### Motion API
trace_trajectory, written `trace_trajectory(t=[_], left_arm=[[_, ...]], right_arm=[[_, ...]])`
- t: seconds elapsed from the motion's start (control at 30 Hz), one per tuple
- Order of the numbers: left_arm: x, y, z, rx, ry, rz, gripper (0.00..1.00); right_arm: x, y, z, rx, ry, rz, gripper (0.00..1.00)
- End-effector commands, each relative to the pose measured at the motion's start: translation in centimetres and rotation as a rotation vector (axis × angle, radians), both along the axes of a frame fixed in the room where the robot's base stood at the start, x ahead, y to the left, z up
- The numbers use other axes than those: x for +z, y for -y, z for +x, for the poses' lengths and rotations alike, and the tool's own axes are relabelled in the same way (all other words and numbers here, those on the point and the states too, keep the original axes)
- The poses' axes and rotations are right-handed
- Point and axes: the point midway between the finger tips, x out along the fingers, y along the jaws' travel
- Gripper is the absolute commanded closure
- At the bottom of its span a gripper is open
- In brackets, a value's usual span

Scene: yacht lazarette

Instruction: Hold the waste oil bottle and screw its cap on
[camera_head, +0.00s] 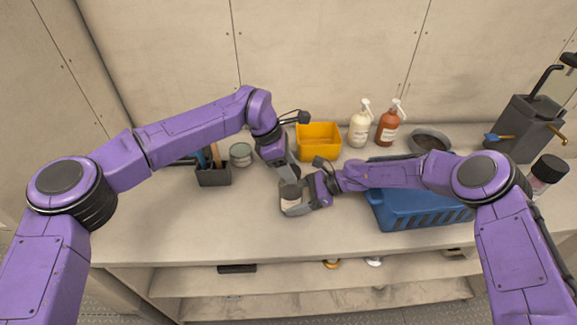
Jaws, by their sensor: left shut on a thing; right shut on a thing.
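The waste oil bottle (291,204) stands on the counter near the middle of the head view, small and pale-fronted. My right gripper (303,207) is shut on its body from the right. A dark round cap (290,190) is at the bottle's top. My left gripper (287,179) comes down from above and is shut on the cap. The grippers hide much of the bottle and cap. I cannot tell whether the cap is seated on the neck or how far it is threaded.
A blue basket (400,212) stands right of the bottle, under my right arm. Behind are a yellow bin (319,140), two pump bottles (360,125), and a grey bowl (429,141). A tin (241,154) and dark tool holder (214,175) stand left. The front-left counter is clear.

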Motion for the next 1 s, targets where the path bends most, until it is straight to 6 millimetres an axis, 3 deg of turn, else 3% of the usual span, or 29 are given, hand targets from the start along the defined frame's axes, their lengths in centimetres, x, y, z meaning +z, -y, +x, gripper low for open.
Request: trace_trajectory(t=[0.2, 0.23, 0.3, 0.33, 0.67, 0.77, 1.0], left_arm=[[0.0, 0.0, 0.0, -0.012, 0.003, 0.001, 0.89], [0.0, 0.0, 0.0, -0.012, 0.003, 0.001, 0.44], [0.0, 0.0, 0.0, -0.011, 0.003, 0.001, 0.21], [0.0, 0.0, 0.0, -0.011, 0.002, 0.001, 0.17], [0.5, -0.2, 0.1, -0.008, 0.004, 0.001, 0.17], [2.1, -0.9, 0.2, -0.008, 0.005, 0.0, 0.17], [7.7, -3.2, 0.3, -0.008, 0.006, 0.0, 0.17]], right_arm=[[0.0, -0.1, -0.1, 0.005, 0.002, 0.0, 0.77], [0.0, 0.0, -0.1, 0.006, 0.001, 0.0, 0.77], [0.0, -0.1, -0.1, 0.005, 0.002, 0.0, 0.77], [0.0, -0.1, -0.1, 0.005, 0.002, 0.0, 0.77], [0.0, 0.0, 0.0, 0.003, 0.001, 0.0, 0.77], [0.0, 0.0, 0.0, 0.003, 0.001, 0.0, 0.77], [0.0, 0.0, 0.0, 0.002, 0.0, 0.0, 0.77]])
